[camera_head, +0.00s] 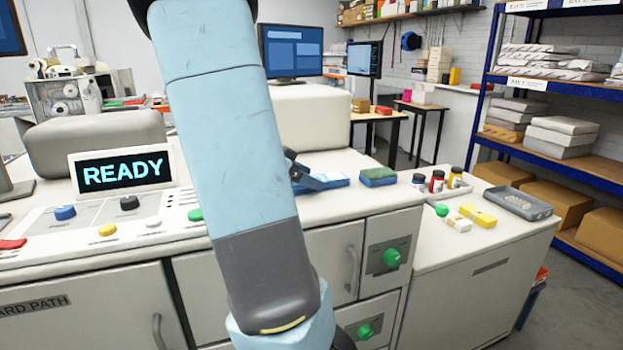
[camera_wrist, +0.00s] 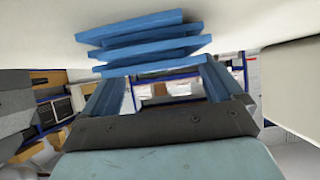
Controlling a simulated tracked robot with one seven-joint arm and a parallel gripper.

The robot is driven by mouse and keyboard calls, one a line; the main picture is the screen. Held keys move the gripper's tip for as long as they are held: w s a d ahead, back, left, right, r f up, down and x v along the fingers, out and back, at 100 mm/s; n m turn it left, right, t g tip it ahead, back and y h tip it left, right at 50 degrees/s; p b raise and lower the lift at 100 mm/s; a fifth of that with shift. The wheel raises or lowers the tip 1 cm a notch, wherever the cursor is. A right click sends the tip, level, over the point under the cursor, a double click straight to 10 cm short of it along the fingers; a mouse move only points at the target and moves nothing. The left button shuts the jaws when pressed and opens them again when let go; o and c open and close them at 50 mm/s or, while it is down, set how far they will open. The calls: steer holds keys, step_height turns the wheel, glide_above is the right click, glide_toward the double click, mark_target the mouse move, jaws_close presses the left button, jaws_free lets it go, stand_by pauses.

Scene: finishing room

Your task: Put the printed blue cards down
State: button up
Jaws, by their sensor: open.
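The blue cards (camera_head: 333,180) lie on the white counter top, mostly behind my arm in the head view. In the wrist view, which appears upside down, the blue cards (camera_wrist: 145,48) form an uneven, staggered stack against the white surface. My gripper (camera_wrist: 158,74) is open, with its two blue fingers spread apart and their tips close to the cards. Whether the fingertips touch the cards cannot be told. In the head view my gripper (camera_head: 306,177) shows only in part, beside the cards. Any print on the cards is not visible.
A green and blue block (camera_head: 378,177) sits right of the cards. Several small bottles (camera_head: 437,181), a yellow block (camera_head: 477,216) and a grey tray (camera_head: 518,203) stand further right. A READY display (camera_head: 122,172) and button panel are at left.

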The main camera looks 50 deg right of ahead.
steer(key=v, duration=1)
steer(key=shift+a+r, duration=0.15)
steer(key=shift+r, duration=0.05)
steer(key=shift+a, duration=0.15)
steer(key=a+n+y, duration=0.1)
steer(key=s+a+f+n+t+y, duration=0.1)
steer(key=s+a+n+t+y, duration=0.1)
steer(key=a+n, duration=0.1)
steer(key=shift+f, duration=0.4)
steer(key=a+n+t+y, duration=0.1)
steer(key=a+n, duration=0.1)
steer(key=s+a+n+t+y, duration=0.1)
steer(key=a+n, duration=0.1)
steer(key=s+a+n+t, duration=0.1)
steer(key=a, duration=0.2)
steer(key=shift+s+f+n+y, duration=0.1)
steer(key=shift+s+n+y, duration=0.15)
steer(key=shift+n+y, duration=0.15)
steer(key=s+a+r+n+t+y, duration=0.2)
steer(key=s+a+n+t, duration=0.1)
steer(key=a+n, duration=0.4)
steer(key=s+a+r+n+t+y, duration=0.2)
steer(key=a+n, duration=0.4)
steer(key=a, duration=0.4)
steer(key=s+t, duration=0.1)
steer(key=s, duration=0.1)
steer(key=shift+s+n+y, duration=0.3)
steer(key=shift+s+n, duration=0.1)
steer(key=shift+w+r, duration=0.1)
